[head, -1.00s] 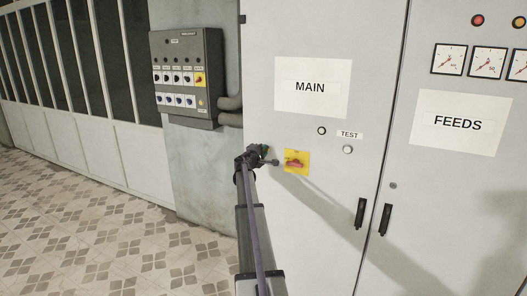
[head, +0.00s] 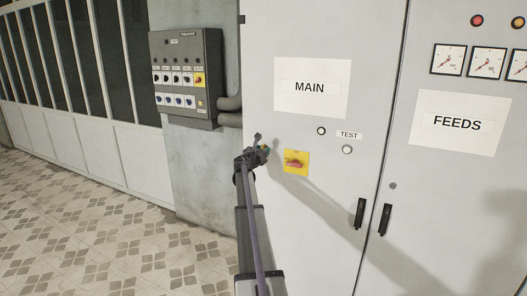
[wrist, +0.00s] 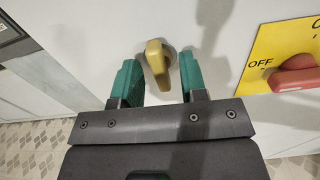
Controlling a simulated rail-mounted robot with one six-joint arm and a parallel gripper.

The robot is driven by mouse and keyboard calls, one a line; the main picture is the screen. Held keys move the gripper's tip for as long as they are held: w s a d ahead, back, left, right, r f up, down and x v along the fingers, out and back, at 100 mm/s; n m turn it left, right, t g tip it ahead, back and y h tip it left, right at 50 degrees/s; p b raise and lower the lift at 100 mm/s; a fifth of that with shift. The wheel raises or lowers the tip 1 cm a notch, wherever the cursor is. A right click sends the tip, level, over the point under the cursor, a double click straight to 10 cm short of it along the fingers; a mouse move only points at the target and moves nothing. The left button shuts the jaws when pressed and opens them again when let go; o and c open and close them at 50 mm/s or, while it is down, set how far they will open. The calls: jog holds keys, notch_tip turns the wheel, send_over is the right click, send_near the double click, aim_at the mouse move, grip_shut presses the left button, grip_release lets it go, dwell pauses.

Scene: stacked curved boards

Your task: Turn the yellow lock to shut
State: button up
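The yellow lock (wrist: 157,62) is a small brass-yellow turn knob on the pale grey cabinet door. In the wrist view it stands near upright with a slight tilt, its long part hanging down. My gripper (wrist: 160,75) has two teal fingers, one on each side of the lock, with a gap on both sides. The gripper is open and holds nothing. In the head view my gripper (head: 260,146) is at the left part of the MAIN door, and a small yellow spot of the lock (head: 266,148) shows by its fingers.
A yellow plate with a red rotary handle (head: 295,162) is close to the right of the lock; its OFF mark shows in the wrist view (wrist: 260,64). A grey switch box (head: 186,77) hangs on the wall at left. Black door handles (head: 360,213) are lower right.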

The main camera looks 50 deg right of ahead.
jog(key=s+a, duration=0.1)
jog(key=a, duration=0.6)
jog(key=shift+s, duration=0.15)
dwell(0.3)
